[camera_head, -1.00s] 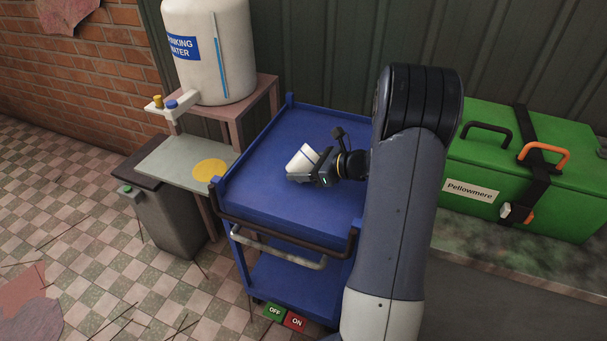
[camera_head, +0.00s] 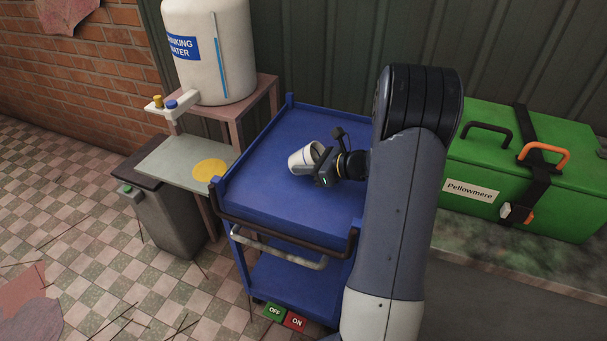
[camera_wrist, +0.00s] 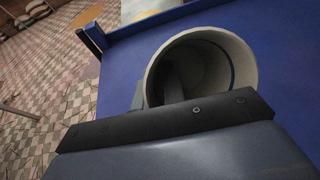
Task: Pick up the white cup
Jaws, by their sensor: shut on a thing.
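The white cup (camera_head: 302,159) is tilted over the blue cart top, its open mouth facing my gripper (camera_head: 319,166). In the wrist view, the round mouth of the cup (camera_wrist: 240,65) faces the camera, showing a dark interior. My gripper (camera_wrist: 154,92) is shut on the cup's wall, with one dark finger inside the mouth and the other outside it. The fingertips are mostly hidden. I cannot tell how far the cup is above the cart.
The blue cart (camera_head: 265,190) has a raised rim and corner posts; its top is otherwise clear. A water tank (camera_head: 210,70) stands behind left, by a grey shelf with a yellow disc (camera_head: 210,170). A green box (camera_head: 550,170) stands on the right.

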